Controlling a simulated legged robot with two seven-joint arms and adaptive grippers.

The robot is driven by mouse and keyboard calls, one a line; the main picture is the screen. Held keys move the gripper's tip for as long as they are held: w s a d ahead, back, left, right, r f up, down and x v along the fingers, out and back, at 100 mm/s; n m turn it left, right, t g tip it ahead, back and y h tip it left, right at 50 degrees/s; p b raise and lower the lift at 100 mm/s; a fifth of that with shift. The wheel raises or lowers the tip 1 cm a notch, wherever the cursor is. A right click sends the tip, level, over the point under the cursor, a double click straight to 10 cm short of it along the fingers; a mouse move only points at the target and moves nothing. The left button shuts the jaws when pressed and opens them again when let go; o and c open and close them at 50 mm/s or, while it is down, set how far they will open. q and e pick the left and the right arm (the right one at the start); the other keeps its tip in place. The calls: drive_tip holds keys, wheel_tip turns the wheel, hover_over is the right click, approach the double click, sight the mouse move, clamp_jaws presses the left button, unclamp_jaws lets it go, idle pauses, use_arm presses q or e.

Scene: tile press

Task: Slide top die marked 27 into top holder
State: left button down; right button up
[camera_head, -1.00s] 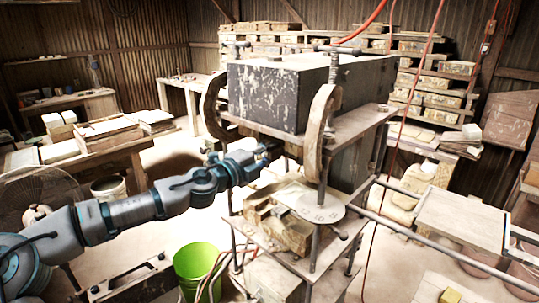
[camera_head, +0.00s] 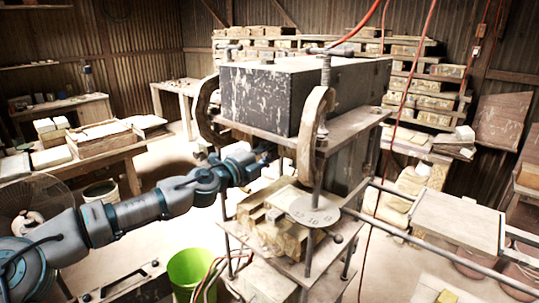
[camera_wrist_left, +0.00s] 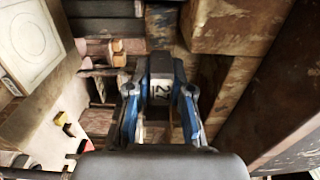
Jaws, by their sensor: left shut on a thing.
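In the head view my left gripper (camera_head: 262,156) reaches from the left into the press, below the big dark box (camera_head: 272,98). Its fingertips and the die are mostly hidden by the press frame there. I cannot clearly make out the top holder or tell whether the die touches it. My right gripper is not in view.
A curved metal arm (camera_head: 315,130) of the press stands right of my gripper. Below it are a round numbered plate (camera_head: 312,212) and wooden blocks (camera_head: 264,232). A green bucket (camera_head: 192,272) stands at the lower left. A rail-mounted tray (camera_head: 458,222) is at right.

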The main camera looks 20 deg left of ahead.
use_arm(q)
drive_tip(key=shift+w+d+r, duration=0.1)
drive_tip(key=shift+w+d, duration=0.15)
drive_tip(key=shift+w, duration=0.25)
